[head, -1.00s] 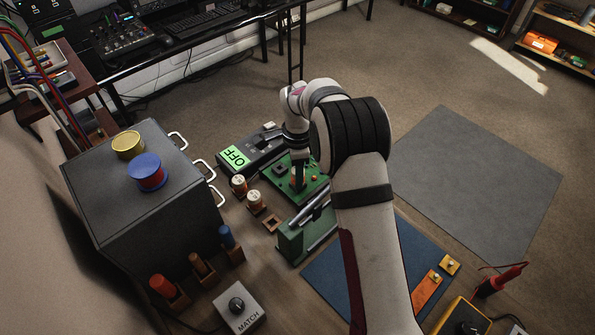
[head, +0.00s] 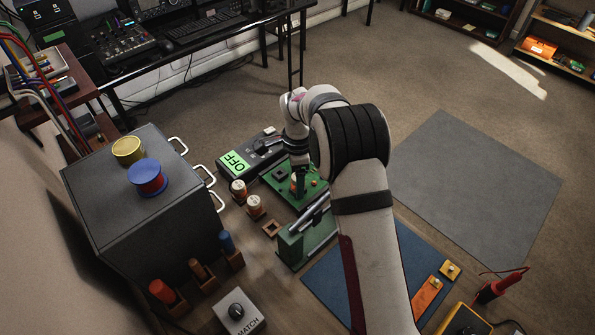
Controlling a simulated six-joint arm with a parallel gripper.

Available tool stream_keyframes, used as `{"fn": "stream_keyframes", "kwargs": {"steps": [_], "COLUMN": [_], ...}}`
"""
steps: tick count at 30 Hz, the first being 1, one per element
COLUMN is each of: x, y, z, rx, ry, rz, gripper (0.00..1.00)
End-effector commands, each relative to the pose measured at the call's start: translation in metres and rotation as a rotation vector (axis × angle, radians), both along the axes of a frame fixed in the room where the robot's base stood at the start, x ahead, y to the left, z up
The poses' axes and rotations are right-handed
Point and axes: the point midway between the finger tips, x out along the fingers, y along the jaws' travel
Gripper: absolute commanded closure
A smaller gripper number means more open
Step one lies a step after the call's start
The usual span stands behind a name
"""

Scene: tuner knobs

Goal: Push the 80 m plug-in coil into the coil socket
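The green board (head: 278,182) lies on the floor in the middle of the head view, with a dark square part (head: 280,174) on its top. My gripper (head: 302,180) points down over the right part of this board. A small copper-coloured coil with a pale top (head: 295,186) is at its fingertips. The fingers are too small and dark to show whether they are closed on it or only against it. The coil's underside and the socket are hidden, so I cannot tell how deep it sits. No label is readable on the coil.
Two similar coils (head: 238,190) (head: 254,207) stand left of the board, beside an empty wooden holder (head: 273,228). A green stand with a metal bar (head: 291,248) is close in front. A large dark cabinet (head: 150,215) stands left.

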Motion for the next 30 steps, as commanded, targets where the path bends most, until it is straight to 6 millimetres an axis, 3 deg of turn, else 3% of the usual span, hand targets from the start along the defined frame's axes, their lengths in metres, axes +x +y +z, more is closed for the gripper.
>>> {"fn": "stream_keyframes", "kwargs": {"steps": [5, 15, 19, 25, 28, 30], "x": [0.001, 0.001, 0.000, -0.001, -0.024, -0.066], "y": [0.000, 0.000, 0.000, -0.001, -0.014, -0.033], "z": [0.033, 0.131, 0.150, 0.157, 0.175, 0.196], "rx": [0.001, 0.001, 0.001, 0.001, 0.013, 0.035], "ry": [-0.007, -0.004, -0.003, 0.000, 0.001, 0.003], "rz": [0.000, 0.000, 0.000, 0.003, 0.074, 0.193], "gripper": [0.24, 0.24, 0.24, 0.24, 0.24, 0.24]}}
